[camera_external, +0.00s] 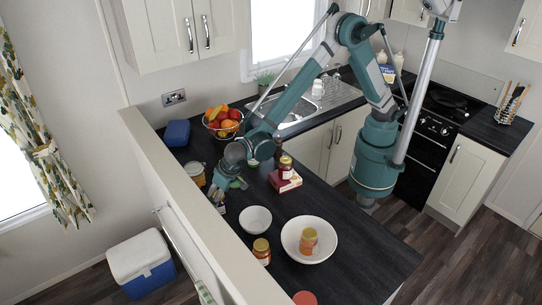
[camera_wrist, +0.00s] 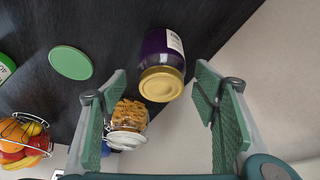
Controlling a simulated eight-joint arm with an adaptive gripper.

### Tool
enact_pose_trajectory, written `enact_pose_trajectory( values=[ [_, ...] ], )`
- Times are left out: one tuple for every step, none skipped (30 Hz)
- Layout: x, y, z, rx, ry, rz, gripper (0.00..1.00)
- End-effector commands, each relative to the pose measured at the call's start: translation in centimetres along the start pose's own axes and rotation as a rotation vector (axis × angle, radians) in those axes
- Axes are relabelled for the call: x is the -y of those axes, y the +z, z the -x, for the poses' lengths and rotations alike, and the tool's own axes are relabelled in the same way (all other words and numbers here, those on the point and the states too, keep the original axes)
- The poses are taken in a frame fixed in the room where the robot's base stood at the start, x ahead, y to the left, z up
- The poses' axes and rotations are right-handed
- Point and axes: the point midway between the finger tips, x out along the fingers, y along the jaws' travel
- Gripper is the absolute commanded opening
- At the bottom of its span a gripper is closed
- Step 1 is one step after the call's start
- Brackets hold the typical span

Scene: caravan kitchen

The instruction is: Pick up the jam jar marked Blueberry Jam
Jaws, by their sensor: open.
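A dark purple jar with a gold lid (camera_wrist: 162,62) is in the wrist view, ahead of my gripper (camera_wrist: 160,98). Only an edge of its white label shows, and its words are not readable. My gripper is open, with green pads on either side of the jar's lid end and a gap to each. The jar looks closer to the right finger, not clearly touching. In the external view my gripper (camera_external: 220,185) is low over the left side of the dark counter (camera_external: 345,275), by the low wall. The purple jar is mostly hidden there.
A glass jar of cookies (camera_wrist: 128,115) stands behind the left finger. A fruit basket (camera_external: 222,122), a red jar (camera_external: 286,168) on a red box, a white bowl (camera_external: 255,219), a wide dish (camera_external: 290,236) holding an orange jar (camera_external: 308,241), and another jar (camera_external: 262,251) surround.

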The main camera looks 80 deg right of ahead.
Motion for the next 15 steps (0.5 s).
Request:
enact_pose_trajectory(
  values=[
    [0.03,-0.03,-0.39,0.000,0.000,0.000,0.60],
    [0.04,-0.03,-0.57,0.000,0.000,0.000,0.60],
    [0.04,-0.03,-0.77,0.000,0.000,0.000,0.60],
    [0.04,-0.02,-0.89,0.000,0.000,0.000,0.60],
    [0.04,-0.02,-0.97,0.000,0.000,0.000,0.60],
    [0.03,-0.02,-1.04,0.000,0.000,0.000,0.60],
    [0.02,-0.01,-1.06,0.000,0.000,0.000,0.60],
    [0.02,-0.01,-1.07,0.000,0.000,0.000,0.60],
    [0.02,-0.01,-1.07,0.000,0.000,0.000,0.60],
    [0.02,-0.01,-1.07,0.000,0.000,0.000,0.60],
    [0.02,-0.01,-1.07,0.000,0.000,0.000,0.60],
    [0.01,-0.01,-1.07,0.000,0.000,0.000,0.60],
    [0.01,-0.01,-1.07,0.000,0.000,0.000,0.60],
    [0.01,-0.01,-1.07,0.000,0.000,0.000,0.60],
    [0.01,-0.02,-1.09,0.000,0.000,0.000,0.60]
  ],
)
